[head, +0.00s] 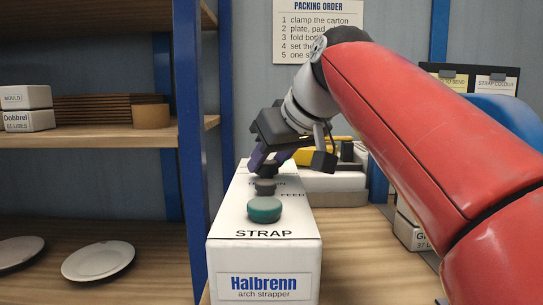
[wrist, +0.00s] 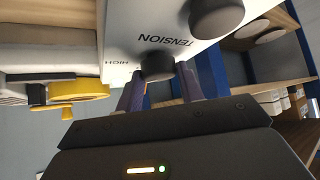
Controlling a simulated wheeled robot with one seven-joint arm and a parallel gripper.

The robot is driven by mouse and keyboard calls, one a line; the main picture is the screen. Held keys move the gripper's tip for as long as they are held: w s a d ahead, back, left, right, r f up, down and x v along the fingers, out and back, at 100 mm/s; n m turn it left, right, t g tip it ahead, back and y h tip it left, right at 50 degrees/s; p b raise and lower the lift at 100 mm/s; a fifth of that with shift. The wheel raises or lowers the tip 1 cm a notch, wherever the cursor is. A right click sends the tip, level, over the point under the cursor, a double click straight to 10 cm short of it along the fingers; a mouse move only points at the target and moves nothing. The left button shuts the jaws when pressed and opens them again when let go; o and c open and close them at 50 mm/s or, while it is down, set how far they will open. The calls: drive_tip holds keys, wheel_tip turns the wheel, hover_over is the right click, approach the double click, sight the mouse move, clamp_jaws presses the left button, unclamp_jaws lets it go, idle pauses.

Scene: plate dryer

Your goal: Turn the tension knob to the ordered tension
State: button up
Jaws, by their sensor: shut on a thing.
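The white Halbrenn arch strapper (head: 228,222) stands on the bench in the head view. Its dark tension knob (wrist: 158,66) sits between my two purple fingertips in the wrist view, beside the printed words TENSION and HIGH. My gripper (wrist: 160,78) is shut on this knob. In the head view my gripper (head: 263,160) reaches down to the far end of the strapper's top. The fingers and wrist hide much of the scale there. I cannot make out a pointer or the knob's setting. The order's tension is not readable.
A dark feed knob (head: 265,187) and a green strap button (head: 264,209) stand close in front of my gripper. A yellow tool (head: 322,153) lies behind. Shelves with plates (head: 98,258) are at left. A packing order sign (head: 318,25) hangs on the wall.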

drive_tip(key=shift+a+m+t+h+p, duration=0.1)
drive_tip(key=shift+m+t+h+p, duration=0.35)
drive_tip(key=shift+m+h, duration=0.45)
drive_tip(key=shift+a+m+t+h+p, duration=0.1)
drive_tip(key=shift+m+t+h+p, duration=0.15)
drive_tip(key=shift+m+h+p, duration=0.65)
drive_tip(key=shift+m+b, duration=0.35)
drive_tip(key=shift+m, duration=0.05)
drive_tip(key=o, duration=1)
drive_tip(key=shift+s, duration=0.1)
drive_tip(key=v, duration=0.6)
drive_tip(key=shift+s+d+r+p, duration=0.1)
drive_tip(key=shift+s+r+p, duration=0.15)
drive_tip(key=shift+p, duration=0.15)
drive_tip(key=shift+s+d+r, duration=0.1)
drive_tip(key=shift+s+r, duration=0.25)
